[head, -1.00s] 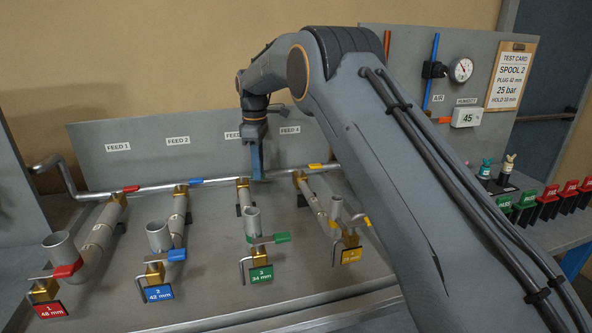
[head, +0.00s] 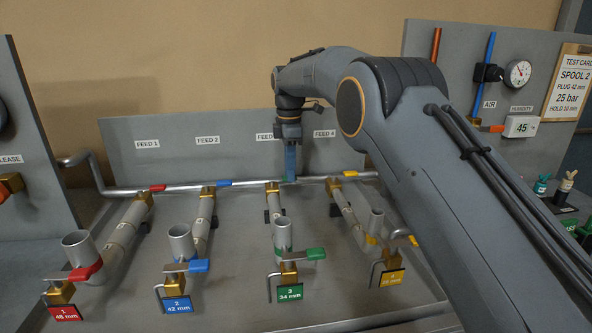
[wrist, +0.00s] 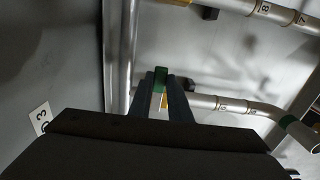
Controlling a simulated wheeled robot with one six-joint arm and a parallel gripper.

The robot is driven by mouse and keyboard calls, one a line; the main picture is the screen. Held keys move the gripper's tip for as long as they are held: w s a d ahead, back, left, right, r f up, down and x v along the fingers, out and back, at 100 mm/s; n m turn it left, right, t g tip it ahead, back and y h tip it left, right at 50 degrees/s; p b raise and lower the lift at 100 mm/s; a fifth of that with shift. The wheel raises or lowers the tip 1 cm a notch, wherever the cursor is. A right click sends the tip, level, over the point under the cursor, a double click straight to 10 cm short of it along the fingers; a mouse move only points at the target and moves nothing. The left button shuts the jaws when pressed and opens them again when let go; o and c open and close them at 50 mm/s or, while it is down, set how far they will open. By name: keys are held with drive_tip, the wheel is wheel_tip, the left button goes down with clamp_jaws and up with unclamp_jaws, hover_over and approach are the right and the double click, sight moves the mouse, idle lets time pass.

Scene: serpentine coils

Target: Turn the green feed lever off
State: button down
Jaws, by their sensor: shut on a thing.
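The green feed lever (wrist: 161,77) shows between my gripper's two blue-grey fingers in the wrist view. In the head view only a bit of green (head: 284,181) shows beside the fingertips. My gripper (head: 290,177) points down at the long feed pipe (head: 235,186), just right of the third brass valve (head: 272,187), below the partly covered FEED 3 label (head: 264,137). In the wrist view my gripper (wrist: 160,82) is shut on the lever. The lever's exact angle to the pipe is mostly hidden by the fingers.
Red (head: 157,188), blue (head: 224,183) and yellow (head: 351,173) feed levers lie along the same pipe. A second green lever (head: 316,254) sits at the front of line 3, by an upright grey cup (head: 283,235). The back panel (head: 180,160) stands close behind the gripper.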

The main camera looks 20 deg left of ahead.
drive_tip(key=c, duration=1.6)
unclamp_jaws()
drive_tip(key=shift+c, duration=0.2)
wheel_tip(320, 180, up, 8)
drive_tip(key=b, duration=0.1)
